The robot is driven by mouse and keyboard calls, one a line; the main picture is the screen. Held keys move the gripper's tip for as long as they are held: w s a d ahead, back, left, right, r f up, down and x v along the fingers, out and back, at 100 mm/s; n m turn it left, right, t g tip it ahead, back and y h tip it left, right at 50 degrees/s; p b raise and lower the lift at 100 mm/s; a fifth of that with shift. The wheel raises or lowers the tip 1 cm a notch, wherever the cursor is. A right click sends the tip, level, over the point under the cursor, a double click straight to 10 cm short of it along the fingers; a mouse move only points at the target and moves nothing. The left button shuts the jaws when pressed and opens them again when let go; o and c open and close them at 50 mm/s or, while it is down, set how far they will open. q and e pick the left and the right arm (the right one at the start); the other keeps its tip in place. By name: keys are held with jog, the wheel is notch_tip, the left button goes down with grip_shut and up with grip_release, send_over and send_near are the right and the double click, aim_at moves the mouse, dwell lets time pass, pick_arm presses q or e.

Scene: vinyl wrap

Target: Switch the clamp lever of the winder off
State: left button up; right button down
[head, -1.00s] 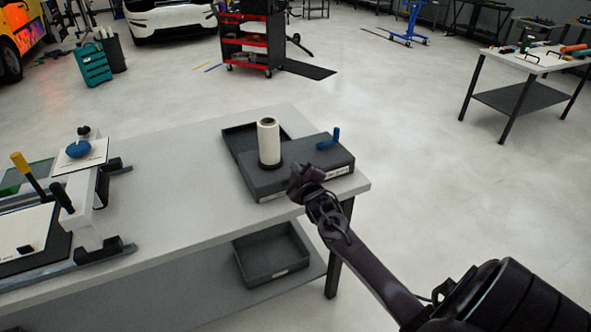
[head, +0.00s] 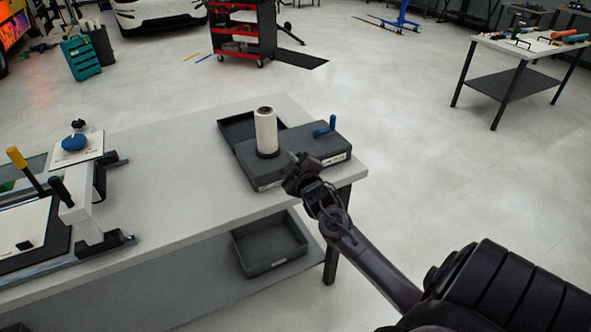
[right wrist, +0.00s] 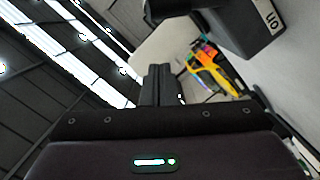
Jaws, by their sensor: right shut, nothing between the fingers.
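The winder (head: 300,146) is a dark grey box on the near right end of the table. A white roll (head: 265,129) stands upright on it. The blue clamp lever (head: 325,129) sticks up at its right side. My right gripper (head: 294,160) is in front of the winder's near side, below and left of the lever and apart from it. In the right wrist view its fingers (right wrist: 158,84) are shut together and empty. The winder's dark body (right wrist: 230,22) shows at top right there, with an "ON" label (right wrist: 269,18). The lever is not visible there. My left gripper is out of view.
An empty dark bin (head: 268,247) sits on the lower shelf. The floor right of the table is clear.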

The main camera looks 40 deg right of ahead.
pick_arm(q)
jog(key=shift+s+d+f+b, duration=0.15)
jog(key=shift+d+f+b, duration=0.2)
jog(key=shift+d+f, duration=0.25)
pick_arm(e)
jog(key=v, duration=0.4)
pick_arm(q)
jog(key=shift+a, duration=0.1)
pick_arm(e)
jog(key=shift+a, duration=0.1)
